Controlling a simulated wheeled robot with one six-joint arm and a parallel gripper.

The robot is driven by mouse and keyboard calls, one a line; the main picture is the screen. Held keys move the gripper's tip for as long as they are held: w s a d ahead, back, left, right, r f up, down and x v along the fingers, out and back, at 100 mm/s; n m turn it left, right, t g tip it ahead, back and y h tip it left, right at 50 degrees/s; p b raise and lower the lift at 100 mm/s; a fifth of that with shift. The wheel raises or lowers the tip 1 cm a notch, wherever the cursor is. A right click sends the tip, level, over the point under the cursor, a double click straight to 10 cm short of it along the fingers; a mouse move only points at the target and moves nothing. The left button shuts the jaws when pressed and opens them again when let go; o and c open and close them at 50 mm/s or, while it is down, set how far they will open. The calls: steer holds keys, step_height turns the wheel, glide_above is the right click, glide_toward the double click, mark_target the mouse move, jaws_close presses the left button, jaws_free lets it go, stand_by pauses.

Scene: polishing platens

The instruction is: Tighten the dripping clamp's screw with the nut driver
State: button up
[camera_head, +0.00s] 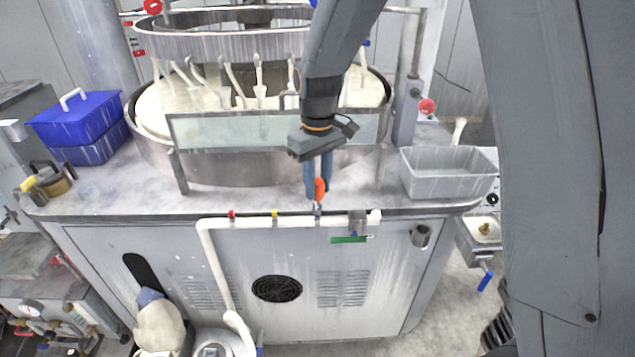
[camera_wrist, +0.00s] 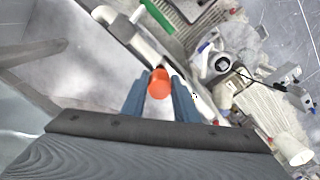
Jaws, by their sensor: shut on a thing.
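My gripper (camera_head: 318,192) is shut on the orange handle of the nut driver (camera_head: 320,186), which points down over the front edge of the machine top. The handle also shows between the blue fingers in the wrist view (camera_wrist: 160,86). The driver's lower end is at or just above the white pipe (camera_head: 252,222), near a small dark fitting (camera_head: 317,209); I cannot tell whether they touch. Clamps with a red top (camera_head: 232,214) and a yellow top (camera_head: 275,213) sit further left on the pipe. No drip is clear, and the screw under the driver is hidden.
A grey bracket (camera_head: 357,221) with a green strip (camera_head: 348,239) is right of the driver. A grey bin (camera_head: 447,174) stands at the right of the top, blue boxes (camera_head: 80,125) at the left. The round polishing machine (camera_head: 260,165) stands behind my gripper.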

steer(key=shift+f, duration=0.25)
steer(key=o, duration=1.2)
steer(key=shift+r, duration=0.1)
step_height(320, 180, up, 8)
steer(key=b, duration=0.3)
steer(key=shift+f, duration=0.25)
steer(key=shift+c, duration=0.3)
